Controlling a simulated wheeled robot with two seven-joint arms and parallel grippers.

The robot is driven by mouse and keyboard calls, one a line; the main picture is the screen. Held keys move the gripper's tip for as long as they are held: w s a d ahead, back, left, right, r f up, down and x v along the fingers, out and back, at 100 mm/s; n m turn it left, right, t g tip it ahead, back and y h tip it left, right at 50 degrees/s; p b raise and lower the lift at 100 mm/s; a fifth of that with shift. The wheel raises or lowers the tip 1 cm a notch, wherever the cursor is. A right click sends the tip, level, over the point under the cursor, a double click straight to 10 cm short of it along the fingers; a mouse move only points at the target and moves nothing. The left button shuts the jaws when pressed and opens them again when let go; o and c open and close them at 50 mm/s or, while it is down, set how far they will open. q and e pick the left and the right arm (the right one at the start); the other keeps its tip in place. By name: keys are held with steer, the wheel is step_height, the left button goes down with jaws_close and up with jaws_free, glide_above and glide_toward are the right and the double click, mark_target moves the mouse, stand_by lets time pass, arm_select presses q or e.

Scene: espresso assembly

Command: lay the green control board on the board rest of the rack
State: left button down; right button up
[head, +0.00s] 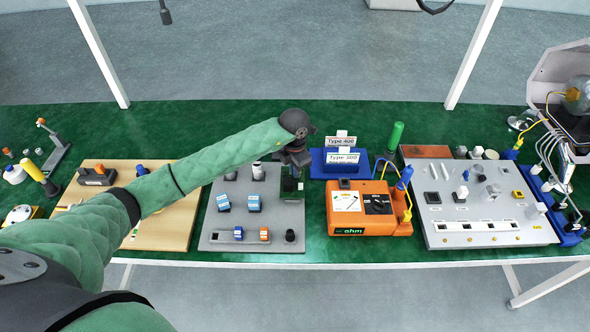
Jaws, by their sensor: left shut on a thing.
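My left arm reaches in from the left, and its gripper (291,172) points down over the right edge of a grey panel (215,240). The gripper is shut on a small dark green piece (291,187), which looks like the control board, held at or just above the panel. The fingers and wrist hide part of it, so I cannot tell if it touches the panel. I cannot make out the board rest or tell which fixture is the rack. My right gripper is not in view.
Right of the gripper are an orange ohm meter (347,221), a blue holder (321,167) with Type 400 and Type 300 cards, and a silver panel (440,211). A wooden board (173,232) lies under my forearm. Green table (200,120) is clear behind the panels.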

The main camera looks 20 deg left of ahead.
arm_select(q)
steer(key=shift+b, duration=0.3)
stand_by(0.5)
steer(key=shift+f+b, duration=0.9)
steer(key=shift+f, duration=0.25)
stand_by(0.8)
steer(key=shift+f+b, duration=0.2)
steer(key=shift+b, duration=0.2)
stand_by(0.7)
stand_by(0.7)
steer(key=c, duration=1.5)
jaws_free()
steer(key=shift+r, duration=0.1)
steer(key=shift+r+p, duration=0.7)
steer(key=shift+r, duration=2.2)
